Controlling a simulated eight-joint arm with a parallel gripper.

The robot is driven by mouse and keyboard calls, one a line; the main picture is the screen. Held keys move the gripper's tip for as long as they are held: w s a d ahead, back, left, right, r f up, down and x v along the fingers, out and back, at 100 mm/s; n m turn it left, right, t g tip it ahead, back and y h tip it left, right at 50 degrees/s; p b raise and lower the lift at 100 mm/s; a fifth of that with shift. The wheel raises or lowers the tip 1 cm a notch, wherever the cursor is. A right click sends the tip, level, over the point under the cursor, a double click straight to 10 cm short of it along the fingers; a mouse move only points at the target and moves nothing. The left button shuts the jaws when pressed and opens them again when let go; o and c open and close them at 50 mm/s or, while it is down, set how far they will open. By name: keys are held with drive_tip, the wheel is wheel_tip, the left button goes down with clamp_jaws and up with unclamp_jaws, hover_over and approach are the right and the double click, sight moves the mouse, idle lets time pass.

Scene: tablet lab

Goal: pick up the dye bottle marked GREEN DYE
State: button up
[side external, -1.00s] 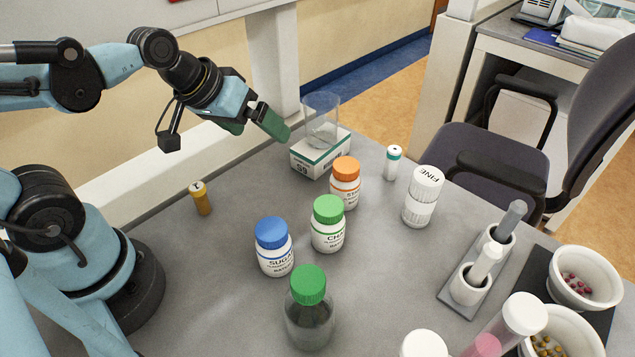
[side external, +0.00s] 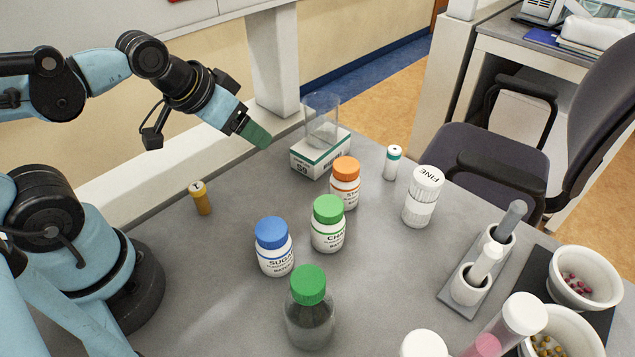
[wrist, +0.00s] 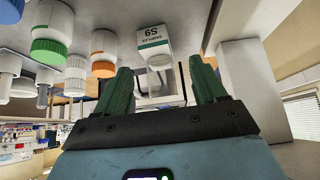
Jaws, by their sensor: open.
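No label reading GREEN DYE is legible in either view. A clear bottle with a green cap (side external: 309,318) stands upright at the front of the bench in the side view; no label on it can be read. A white jar with a green cap (side external: 328,228) stands behind it, its label starting "CHA". A small white vial with a teal band (side external: 394,163) stands at the back. My gripper (side external: 258,135) is open and empty above the bench's back left, left of the white box. In the wrist view its green fingers (wrist: 160,66) are apart with nothing held between them.
A blue-capped jar (side external: 273,247) and an orange-capped jar (side external: 345,182) stand beside the green-capped jar. A white box (side external: 309,161) carries a clear beaker (side external: 322,120). An amber vial (side external: 201,199) stands left.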

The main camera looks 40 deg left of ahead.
wheel_tip(320, 180, up, 6)
drive_tip(key=n+g+h, duration=1)
drive_tip(key=n+h, duration=0.3)
drive_tip(key=n, duration=0.3)
approach(308, 279)
wheel_tip(308, 279, up, 4)
drive_tip(key=a, duration=0.2)
drive_tip(key=shift+w+d+f, duration=0.1)
drive_tip(key=shift+w+f, duration=0.05)
drive_tip(key=shift+f, duration=1.95)
drive_tip(key=shift+x, duration=5.95)
drive_tip(key=shift+r, duration=0.1)
